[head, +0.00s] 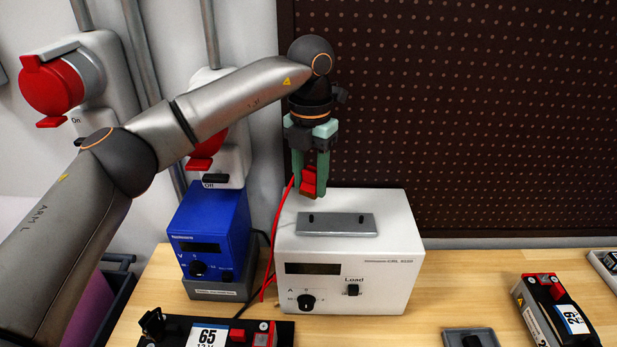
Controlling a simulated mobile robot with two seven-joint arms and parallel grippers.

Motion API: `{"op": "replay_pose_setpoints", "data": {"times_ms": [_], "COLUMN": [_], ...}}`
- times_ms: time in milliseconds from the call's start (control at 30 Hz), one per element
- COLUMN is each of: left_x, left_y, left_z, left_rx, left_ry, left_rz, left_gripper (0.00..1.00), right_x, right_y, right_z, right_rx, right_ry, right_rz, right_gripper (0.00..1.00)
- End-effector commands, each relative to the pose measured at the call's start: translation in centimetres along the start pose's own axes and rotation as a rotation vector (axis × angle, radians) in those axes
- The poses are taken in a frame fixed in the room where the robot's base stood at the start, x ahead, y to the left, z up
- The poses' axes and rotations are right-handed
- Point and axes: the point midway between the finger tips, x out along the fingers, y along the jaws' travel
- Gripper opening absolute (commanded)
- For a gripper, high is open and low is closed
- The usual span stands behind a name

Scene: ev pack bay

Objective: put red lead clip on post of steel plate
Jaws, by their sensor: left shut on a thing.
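My left gripper (310,180) points down and is shut on the red lead clip (309,183). It holds the clip above the steel plate (336,225), near the plate's left part. The steel plate lies on top of a white load box (402,265) and has two small dark posts, a left post (312,217) and a right post (361,218). The clip looks apart from the posts. A red lead (276,235) hangs from the clip down the box's left side. My right gripper is not in view.
A blue power supply (211,240) stands left of the white box. A battery module labelled 65 (208,336) lies in front on the wooden bench (470,275). Another module labelled 29 (571,318) sits at the right. A perforated dark panel (450,110) rises behind.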

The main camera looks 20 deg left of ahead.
Motion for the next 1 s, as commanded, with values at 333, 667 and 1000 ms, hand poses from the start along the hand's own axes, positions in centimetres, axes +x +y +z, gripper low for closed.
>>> {"op": "replay_pose_setpoints", "data": {"times_ms": [333,667,1000], "left_x": [3.3,5.4,5.5], "left_y": [0.0,0.0,0.0], "left_z": [-0.1,-0.1,-0.1], "left_rx": [0.000,-0.001,-0.001], "left_ry": [0.000,0.001,0.000], "left_rz": [0.000,0.000,0.000], "left_gripper": [0.00,0.00,0.00], "right_x": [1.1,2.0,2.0], "right_y": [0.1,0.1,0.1], "right_z": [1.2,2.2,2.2], "right_rx": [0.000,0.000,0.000], "right_ry": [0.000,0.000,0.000], "right_rz": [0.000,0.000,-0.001], "right_gripper": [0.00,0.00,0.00]}}
